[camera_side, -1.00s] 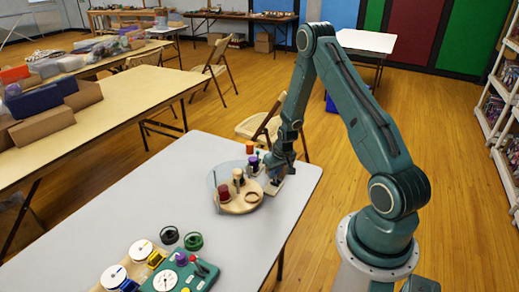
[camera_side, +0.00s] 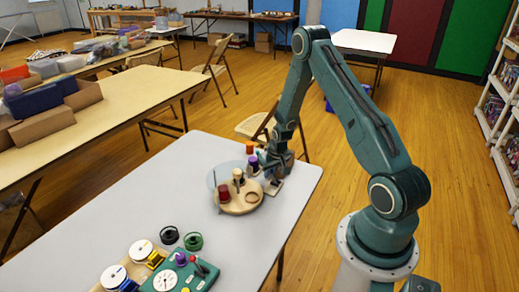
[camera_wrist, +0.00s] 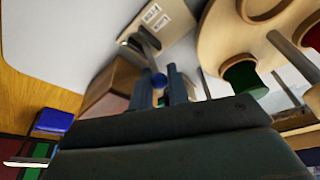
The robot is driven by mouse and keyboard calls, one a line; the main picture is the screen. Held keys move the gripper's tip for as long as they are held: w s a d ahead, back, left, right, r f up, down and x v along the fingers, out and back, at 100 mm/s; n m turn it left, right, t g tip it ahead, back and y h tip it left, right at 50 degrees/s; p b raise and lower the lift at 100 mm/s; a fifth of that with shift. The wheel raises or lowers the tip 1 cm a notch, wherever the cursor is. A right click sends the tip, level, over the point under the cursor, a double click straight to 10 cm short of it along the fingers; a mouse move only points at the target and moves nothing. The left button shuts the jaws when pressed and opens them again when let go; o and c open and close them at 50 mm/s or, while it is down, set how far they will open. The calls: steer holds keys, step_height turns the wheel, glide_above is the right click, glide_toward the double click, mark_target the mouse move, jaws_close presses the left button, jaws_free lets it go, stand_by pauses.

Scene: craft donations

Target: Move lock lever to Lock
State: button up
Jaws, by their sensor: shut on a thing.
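The lock lever is a metal rod (camera_wrist: 145,40) ending in a blue ball knob (camera_wrist: 158,81), seen in the wrist view. It rises from a pale wooden plate (camera_wrist: 172,28) with small printed labels, too small to read. My gripper (camera_wrist: 163,88) is shut on the knob, with one finger on each side of it. In the side view my gripper (camera_side: 266,160) is low over the far right end of the grey table, and it hides the lever there. Which marking the lever points at cannot be read.
A round wooden carousel (camera_side: 240,204) with spools and pegs stands close to my gripper. Purple (camera_side: 253,163) and orange (camera_side: 249,149) pieces stand just left of it. A brown wooden block (camera_wrist: 112,88) is beside the fingers. The middle of the grey table (camera_side: 130,200) is clear.

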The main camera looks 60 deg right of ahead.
steer(key=shift+w+a, duration=0.1)
steer(key=shift+a, duration=0.1)
steer(key=o, duration=0.7)
steer(key=shift+d, duration=0.1)
steer(key=shift+r, duration=3.75)
steer(key=shift+r, duration=0.1)
